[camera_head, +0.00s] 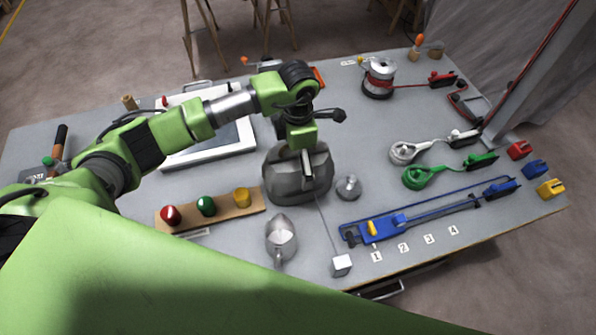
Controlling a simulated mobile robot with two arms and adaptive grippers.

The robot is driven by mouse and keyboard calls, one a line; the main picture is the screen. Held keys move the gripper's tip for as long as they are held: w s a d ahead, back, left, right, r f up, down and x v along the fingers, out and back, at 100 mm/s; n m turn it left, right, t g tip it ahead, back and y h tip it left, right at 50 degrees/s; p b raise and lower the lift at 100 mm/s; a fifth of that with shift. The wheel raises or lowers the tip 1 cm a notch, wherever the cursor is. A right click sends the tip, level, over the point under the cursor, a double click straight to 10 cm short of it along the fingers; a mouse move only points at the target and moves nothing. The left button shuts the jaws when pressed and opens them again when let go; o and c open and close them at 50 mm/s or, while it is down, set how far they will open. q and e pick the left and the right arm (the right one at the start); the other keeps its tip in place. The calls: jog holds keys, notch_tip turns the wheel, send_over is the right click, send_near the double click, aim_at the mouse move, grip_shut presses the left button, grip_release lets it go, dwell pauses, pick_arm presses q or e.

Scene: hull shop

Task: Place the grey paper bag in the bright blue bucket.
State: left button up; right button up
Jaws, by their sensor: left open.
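My left gripper (303,160) reaches in from the left and points down over the table, with its jaws open. Directly beneath it is a dark grey, rounded, bulky object (284,186) on the grey table. It may be the grey paper bag, but its material is not clear. The gripper overlaps its upper part, and I cannot tell whether they touch. No bright blue bucket shows in this view. My right gripper is not in view.
A wooden strip with red, green and yellow knobs (206,206) lies left of the grey object. A metal jug (281,241) and a blue tool (420,219) are nearer the front. A wire spool (379,78) stands at the back.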

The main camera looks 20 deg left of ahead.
pick_arm(q)
jog(key=c, duration=1.8)
jog(key=shift+w+r, duration=0.1)
jog(key=c, duration=0.4)
jog(key=shift+r, duration=0.1)
